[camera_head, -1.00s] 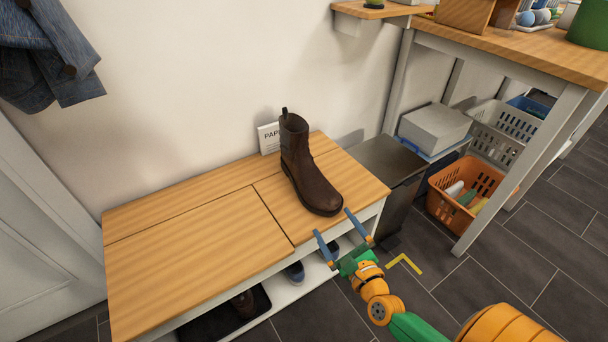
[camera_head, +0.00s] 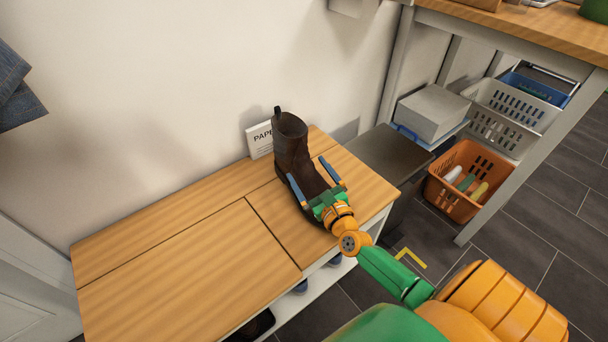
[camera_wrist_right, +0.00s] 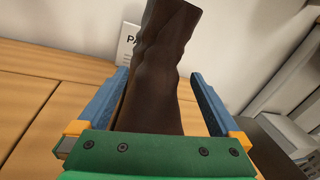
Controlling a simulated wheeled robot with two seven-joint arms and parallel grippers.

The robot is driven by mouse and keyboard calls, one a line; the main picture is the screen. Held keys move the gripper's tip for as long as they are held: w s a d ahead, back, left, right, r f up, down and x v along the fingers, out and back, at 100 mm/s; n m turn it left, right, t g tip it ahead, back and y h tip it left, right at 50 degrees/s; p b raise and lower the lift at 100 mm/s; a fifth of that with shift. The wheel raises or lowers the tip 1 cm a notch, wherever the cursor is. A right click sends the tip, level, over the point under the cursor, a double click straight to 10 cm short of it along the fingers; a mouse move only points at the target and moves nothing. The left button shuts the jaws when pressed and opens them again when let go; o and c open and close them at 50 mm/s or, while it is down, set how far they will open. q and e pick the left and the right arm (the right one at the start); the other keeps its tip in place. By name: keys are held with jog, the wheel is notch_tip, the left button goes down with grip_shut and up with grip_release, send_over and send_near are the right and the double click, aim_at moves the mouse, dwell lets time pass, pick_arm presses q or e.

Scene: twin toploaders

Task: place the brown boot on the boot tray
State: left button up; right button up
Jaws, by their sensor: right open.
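The brown boot (camera_head: 291,150) stands upright on the right part of the wooden bench top (camera_head: 185,254), its toe toward the front edge. My right gripper (camera_head: 310,176) is open, with one blue finger on each side of the boot's foot. In the right wrist view the boot's shaft (camera_wrist_right: 158,65) rises between the two fingers (camera_wrist_right: 152,98). I cannot tell whether the fingers touch it. A dark tray (camera_head: 255,326), which looks like the boot tray, shows only in part on the shelf under the bench. My left gripper is not in view.
A white sign (camera_head: 259,140) leans on the wall behind the boot. Blue shoes (camera_head: 300,287) sit on the lower shelf. A dark metal bin (camera_head: 385,160) stands right of the bench, near an orange basket (camera_head: 470,180). The bench's left part is bare.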

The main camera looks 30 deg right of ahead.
jog(key=shift+w+f, duration=0.1)
jog(key=shift+w, duration=0.35)
grip_shut()
